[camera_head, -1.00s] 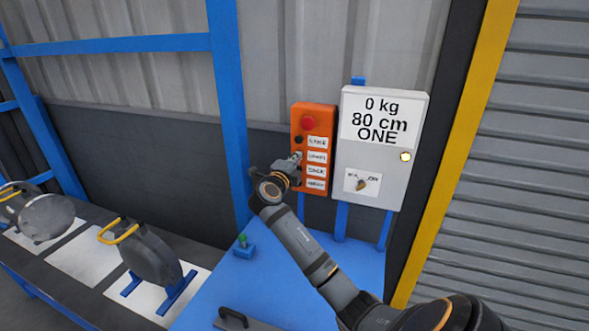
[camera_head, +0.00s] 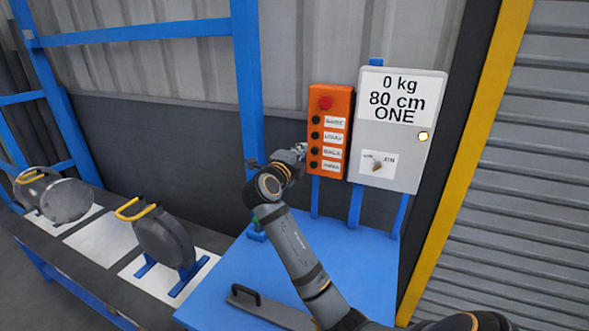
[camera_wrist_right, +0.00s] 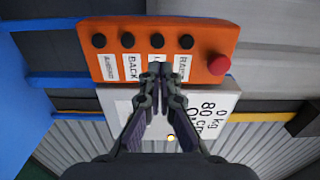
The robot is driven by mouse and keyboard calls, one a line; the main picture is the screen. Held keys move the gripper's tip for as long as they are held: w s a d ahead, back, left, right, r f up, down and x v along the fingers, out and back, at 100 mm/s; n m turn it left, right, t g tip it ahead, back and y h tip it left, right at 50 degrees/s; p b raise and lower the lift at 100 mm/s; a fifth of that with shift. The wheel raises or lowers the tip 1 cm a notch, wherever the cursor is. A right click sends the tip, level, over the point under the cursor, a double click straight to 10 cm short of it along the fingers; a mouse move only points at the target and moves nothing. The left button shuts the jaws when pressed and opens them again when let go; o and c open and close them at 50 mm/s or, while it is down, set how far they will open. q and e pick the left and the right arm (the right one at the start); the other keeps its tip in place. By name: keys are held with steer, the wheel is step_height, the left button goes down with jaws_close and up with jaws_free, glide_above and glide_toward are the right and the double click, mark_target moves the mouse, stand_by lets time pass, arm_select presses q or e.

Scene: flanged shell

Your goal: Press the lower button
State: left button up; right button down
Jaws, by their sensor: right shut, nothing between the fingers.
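The orange control box (camera_head: 343,96) hangs on posts at the back, with a red button (camera_head: 325,103) on top and a column of black buttons below. The label second from the red button appears to read LOWER (camera_head: 333,137); its black button (camera_head: 315,135) is uncovered. My right gripper (camera_head: 301,149) is shut and empty, just left of the lower black buttons. In the right wrist view its fingertips (camera_wrist_right: 160,72) cover the second label, while that row's black button (camera_wrist_right: 157,41) shows beyond them. Contact with the box cannot be told. My left gripper is out of view.
A grey-white cabinet (camera_head: 400,150) with a display and a rotary switch stands right of the box. A blue table (camera_head: 350,260) lies below, with a dark handled plate (camera_head: 262,308). Flanged shells (camera_head: 165,238) stand on the left bench. A blue upright (camera_head: 248,80) rises at left.

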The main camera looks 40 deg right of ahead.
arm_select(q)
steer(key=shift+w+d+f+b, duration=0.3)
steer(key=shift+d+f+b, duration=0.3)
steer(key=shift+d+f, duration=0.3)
arm_select(e)
steer(key=v, duration=0.3)
steer(key=shift+s+a+f, duration=0.1)
steer(key=shift+a+f, duration=0.1)
steer(key=shift+a, duration=0.05)
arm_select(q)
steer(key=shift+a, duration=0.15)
arm_select(e)
steer(key=shift+s+a+r, duration=0.1)
